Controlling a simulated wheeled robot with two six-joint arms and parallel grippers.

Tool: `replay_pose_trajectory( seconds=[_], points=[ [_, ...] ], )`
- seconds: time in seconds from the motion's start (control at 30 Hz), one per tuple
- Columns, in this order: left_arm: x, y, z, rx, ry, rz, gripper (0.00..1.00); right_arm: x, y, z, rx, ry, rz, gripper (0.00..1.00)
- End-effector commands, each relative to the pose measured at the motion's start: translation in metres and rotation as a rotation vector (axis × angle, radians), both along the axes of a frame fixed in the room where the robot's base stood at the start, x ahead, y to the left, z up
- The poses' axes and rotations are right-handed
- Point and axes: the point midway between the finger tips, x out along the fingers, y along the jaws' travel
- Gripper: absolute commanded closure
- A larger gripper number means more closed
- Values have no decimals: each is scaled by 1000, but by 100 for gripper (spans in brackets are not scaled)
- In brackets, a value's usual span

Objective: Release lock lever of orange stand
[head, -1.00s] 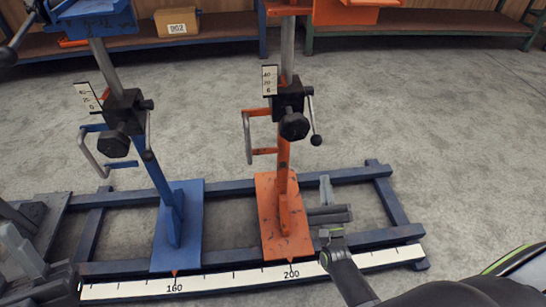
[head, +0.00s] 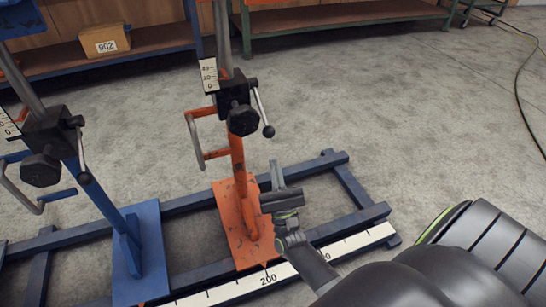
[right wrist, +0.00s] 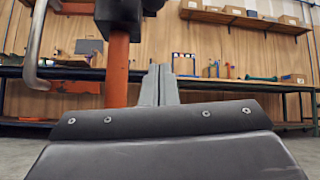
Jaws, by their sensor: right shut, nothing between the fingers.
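The orange stand (head: 237,160) rises from an orange base plate on the floor frame, right of centre-left in the head view. Its black clamp block carries a black knob (head: 243,121). The lock lever (head: 262,112), a thin grey rod with a dark ball end, hangs down on the block's right side. My right gripper (head: 275,172) is below and to the right of the lever, apart from it, with its fingers together and empty. In the right wrist view the fingers (right wrist: 159,84) are shut, with the orange post (right wrist: 117,70) to their left. My left gripper is not in view.
A blue stand (head: 125,232) stands left of the orange one on the same blue frame (head: 335,170). A white ruler (head: 350,246) runs along the frame's front. Benches with a numbered box (head: 104,40) are at the back. The floor right of the lever is clear.

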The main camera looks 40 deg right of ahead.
Motion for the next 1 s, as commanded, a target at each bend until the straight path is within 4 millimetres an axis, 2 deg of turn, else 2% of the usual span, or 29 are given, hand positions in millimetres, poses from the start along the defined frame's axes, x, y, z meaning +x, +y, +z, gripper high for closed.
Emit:
replay_pose_trajectory(
  seconds=[0.4, 0.7, 1.0],
  points=[
    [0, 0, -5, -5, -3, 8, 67, 61, -20, 61, -3, -4, 3, 100],
    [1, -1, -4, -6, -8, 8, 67, 35, -8, 74, -1, 2, 1, 100],
    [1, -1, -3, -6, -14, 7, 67, 28, -4, 78, -2, 2, 1, 100]
  ],
)
